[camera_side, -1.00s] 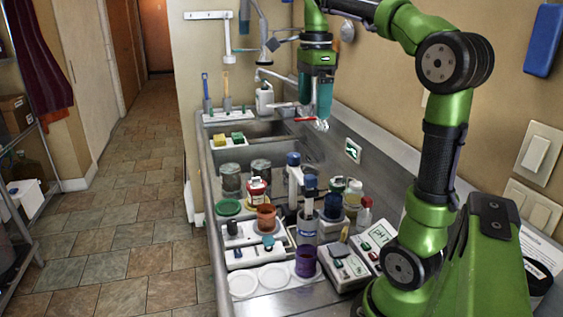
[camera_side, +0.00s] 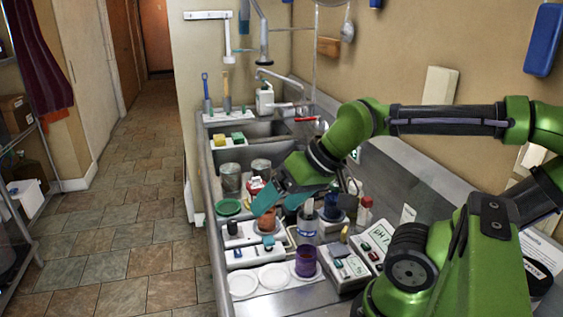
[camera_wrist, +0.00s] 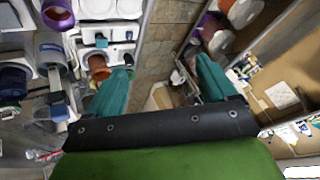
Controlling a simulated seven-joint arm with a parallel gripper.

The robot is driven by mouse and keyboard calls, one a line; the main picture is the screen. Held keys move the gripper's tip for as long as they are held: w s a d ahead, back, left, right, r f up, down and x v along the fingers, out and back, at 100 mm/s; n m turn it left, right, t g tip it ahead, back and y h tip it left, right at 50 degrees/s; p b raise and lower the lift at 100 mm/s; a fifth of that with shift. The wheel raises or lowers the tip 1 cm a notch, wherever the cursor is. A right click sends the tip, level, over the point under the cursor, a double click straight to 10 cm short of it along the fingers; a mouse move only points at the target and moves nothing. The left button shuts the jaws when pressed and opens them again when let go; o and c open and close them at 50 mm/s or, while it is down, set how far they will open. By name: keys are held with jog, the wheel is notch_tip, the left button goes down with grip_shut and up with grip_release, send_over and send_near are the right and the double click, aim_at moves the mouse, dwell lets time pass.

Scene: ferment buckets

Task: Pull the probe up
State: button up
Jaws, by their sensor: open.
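My gripper (camera_side: 280,203) is open and empty, with teal fingers tilted down over the middle of the counter. In the wrist view its fingers (camera_wrist: 162,85) stand wide apart with floor tiles showing between them. A clear container (camera_side: 306,226) stands just right of the fingers in the side view. A pH meter (camera_side: 375,242) lies further right. The white probe stand is mostly hidden behind my gripper in the side view; a pale upright part, possibly that stand, shows left of the fingers in the wrist view (camera_wrist: 58,104). I cannot make out the probe itself.
A terracotta cup (camera_side: 268,224) stands close below the fingers. A purple cup (camera_side: 306,262), a dark blue cup (camera_side: 333,207), a green lid (camera_side: 228,207) and white round dishes (camera_side: 242,284) crowd the counter. The sink (camera_side: 244,130) lies behind.

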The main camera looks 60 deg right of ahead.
jog(key=shift+m+g+h, duration=0.3)
jog(key=shift+m+h, duration=0.3)
jog(key=shift+m, duration=0.1)
jog(key=w+d, duration=0.1)
jog(key=d, duration=0.1)
jog(key=w+d, duration=0.1)
jog(key=d, duration=0.1)
jog(key=shift+w+r, duration=0.35)
jog(key=shift+r, duration=0.05)
jog(key=c, duration=0.5)
jog(key=w+d+r+m+g+h, duration=0.1)
jog(key=w+d+r+g, duration=0.1)
jog(key=d, duration=0.6)
jog(key=shift+w+d+r+m, duration=0.2)
jog(key=shift+r+m, duration=0.1)
jog(key=shift+r, duration=0.35)
jog(key=s+d+r+m+g, duration=0.2)
jog(key=d+r+g, duration=0.3)
jog(key=d+r, duration=0.25)
jog(key=f, duration=1.7)
jog(key=shift+s, duration=0.2)
jog(key=shift+r, duration=0.1)
grip_shut()
